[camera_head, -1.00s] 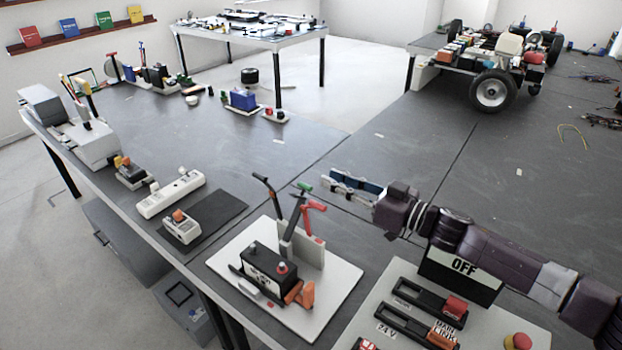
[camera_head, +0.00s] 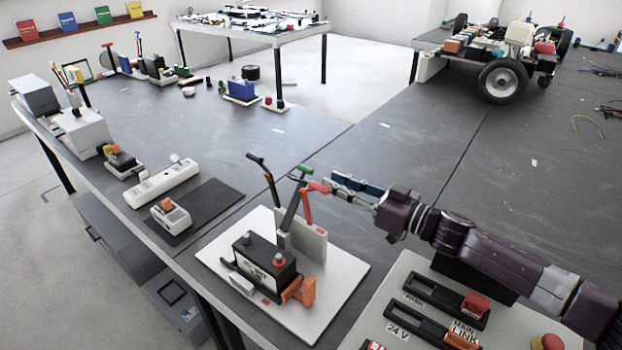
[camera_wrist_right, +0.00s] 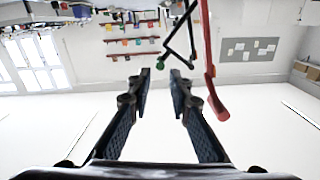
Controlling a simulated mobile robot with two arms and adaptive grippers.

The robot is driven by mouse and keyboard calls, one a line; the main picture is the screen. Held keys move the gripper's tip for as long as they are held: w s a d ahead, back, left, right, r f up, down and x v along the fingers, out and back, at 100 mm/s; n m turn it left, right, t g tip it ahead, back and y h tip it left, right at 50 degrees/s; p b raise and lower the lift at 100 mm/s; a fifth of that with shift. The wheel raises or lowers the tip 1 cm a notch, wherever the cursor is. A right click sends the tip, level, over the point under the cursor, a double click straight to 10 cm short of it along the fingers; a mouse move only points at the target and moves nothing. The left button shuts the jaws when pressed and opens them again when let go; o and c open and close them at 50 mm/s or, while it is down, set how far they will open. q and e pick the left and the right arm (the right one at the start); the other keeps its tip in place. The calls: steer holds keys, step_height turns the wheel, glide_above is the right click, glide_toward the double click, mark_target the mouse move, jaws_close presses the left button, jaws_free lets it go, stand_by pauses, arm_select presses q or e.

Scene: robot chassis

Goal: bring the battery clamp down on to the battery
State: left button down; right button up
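The battery (camera_head: 268,262) is a black box with a red-topped post, on a white board (camera_head: 335,300) on the bench. Behind it stand a grey upright block and several levers: one with a black handle (camera_head: 256,158), one with a green tip (camera_head: 304,168) and one with a red handle (camera_head: 313,189). I cannot tell for certain which is the clamp. My right gripper (camera_head: 331,186) is open just right of the red handle. In the right wrist view, the green tip (camera_wrist_right: 161,65) appears between the open fingertips and the red handle (camera_wrist_right: 215,103) at their right. My left gripper is not in view.
An orange part (camera_head: 301,291) sits at the battery's front right. A switch panel (camera_head: 405,275) with a red mushroom button (camera_head: 547,342) lies under my right arm. A white power strip (camera_head: 162,182) and a dark mat stand left.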

mark_target(312, 172)
steer(key=shift+p+x, duration=0.45)
steer(key=shift+x, duration=3.45)
jaws_close()
